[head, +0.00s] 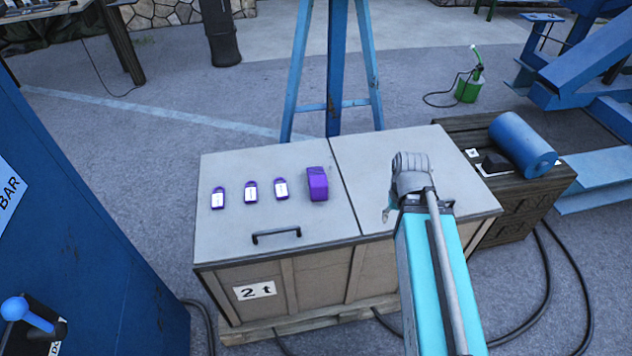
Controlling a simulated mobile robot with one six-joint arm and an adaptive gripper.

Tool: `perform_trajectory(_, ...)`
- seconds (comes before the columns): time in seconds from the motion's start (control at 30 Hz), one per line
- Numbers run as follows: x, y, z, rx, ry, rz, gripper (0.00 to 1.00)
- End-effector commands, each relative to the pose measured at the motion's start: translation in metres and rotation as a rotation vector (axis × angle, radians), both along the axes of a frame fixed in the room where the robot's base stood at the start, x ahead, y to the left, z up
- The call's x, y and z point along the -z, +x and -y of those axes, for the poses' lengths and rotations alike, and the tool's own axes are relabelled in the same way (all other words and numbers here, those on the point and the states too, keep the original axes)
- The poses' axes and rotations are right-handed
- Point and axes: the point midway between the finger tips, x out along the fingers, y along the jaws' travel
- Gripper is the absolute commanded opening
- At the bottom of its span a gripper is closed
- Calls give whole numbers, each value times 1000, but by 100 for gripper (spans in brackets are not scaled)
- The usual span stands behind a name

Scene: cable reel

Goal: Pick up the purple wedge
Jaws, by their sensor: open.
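The purple wedge (317,184) lies on the light grey top of a large crate (227,235), left of the seam in the lid. It looks like a small block with a darker front face. My gripper (387,213) is over the right part of the crate top, to the right of the wedge and apart from it. It is open, small in view and partly hidden by my arm. I see nothing held in it.
Several purple-edged white tags, one of them here (281,188), lie in a row left of the wedge. A black handle (276,236) sits near the front edge. A blue cylinder (522,144) lies on a dark crate at right. A blue cabinet (90,220) stands at left.

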Motion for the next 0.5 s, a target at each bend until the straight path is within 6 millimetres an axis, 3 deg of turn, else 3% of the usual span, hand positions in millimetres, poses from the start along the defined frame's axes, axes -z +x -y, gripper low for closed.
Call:
perform_trajectory(0.03,0,0,0,0,0,0,61)
perform_trajectory(0.23,0,10,-6,-7,-1,13,98)
perform_trajectory(0.37,1,32,-19,-24,-4,45,100)
perform_trajectory(0.5,2,70,-45,-49,-7,104,100)
